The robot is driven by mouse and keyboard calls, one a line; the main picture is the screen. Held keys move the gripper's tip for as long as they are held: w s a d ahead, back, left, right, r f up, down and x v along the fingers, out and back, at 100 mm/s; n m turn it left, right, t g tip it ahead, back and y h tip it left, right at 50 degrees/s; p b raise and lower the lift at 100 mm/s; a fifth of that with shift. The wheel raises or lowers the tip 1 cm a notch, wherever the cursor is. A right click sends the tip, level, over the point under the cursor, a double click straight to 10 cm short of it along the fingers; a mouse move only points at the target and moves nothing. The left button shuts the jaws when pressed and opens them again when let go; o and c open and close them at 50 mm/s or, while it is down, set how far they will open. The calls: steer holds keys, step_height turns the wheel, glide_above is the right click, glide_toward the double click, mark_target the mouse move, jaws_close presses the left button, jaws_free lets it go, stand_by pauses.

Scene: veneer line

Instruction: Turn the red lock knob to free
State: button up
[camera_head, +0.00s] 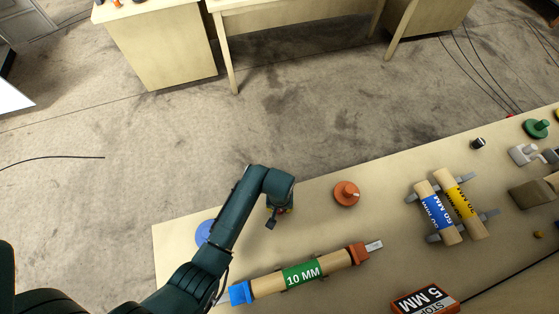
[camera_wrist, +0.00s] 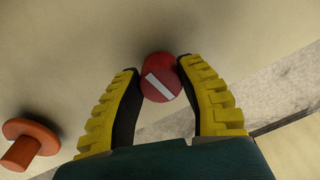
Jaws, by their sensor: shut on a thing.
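The red lock knob (camera_wrist: 155,84) shows in the wrist view as a round red cap with a white bar across it, slanting from upper left to lower right. My gripper (camera_wrist: 160,70) has its two yellow-and-black fingers on either side of the knob, shut on it. In the head view my gripper (camera_head: 278,214) points down at the bench near its far edge. The knob is mostly hidden there by my arm. Any lock or free marking cannot be made out.
An orange round knob (camera_head: 346,193) stands right of my gripper, also in the wrist view (camera_wrist: 30,142). A 10 MM roller (camera_head: 303,273) lies nearer on the bench (camera_head: 390,215). Blue and yellow labelled rollers and a 5 MM STOP block (camera_head: 424,300) lie to the right. A blue disc (camera_head: 203,233) is at left.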

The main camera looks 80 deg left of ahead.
steer(key=n+p, duration=0.2)
steer(key=n, duration=0.2)
steer(key=shift+d+p, duration=0.1)
steer(key=shift+p, duration=0.2)
steer(key=n+p, duration=0.2)
steer(key=n, duration=0.2)
steer(key=shift+n, duration=0.3)
steer(key=n+p, duration=0.1)
steer(key=n, duration=0.3)
steer(key=shift+w, duration=0.1)
steer(key=shift+f+n+p, duration=0.1)
steer(key=shift+n+p, duration=0.3)
steer(key=shift+n, duration=1.5)
steer(key=o, duration=1.2)
steer(key=shift+w, duration=0.1)
steer(key=shift+a, duration=0.2)
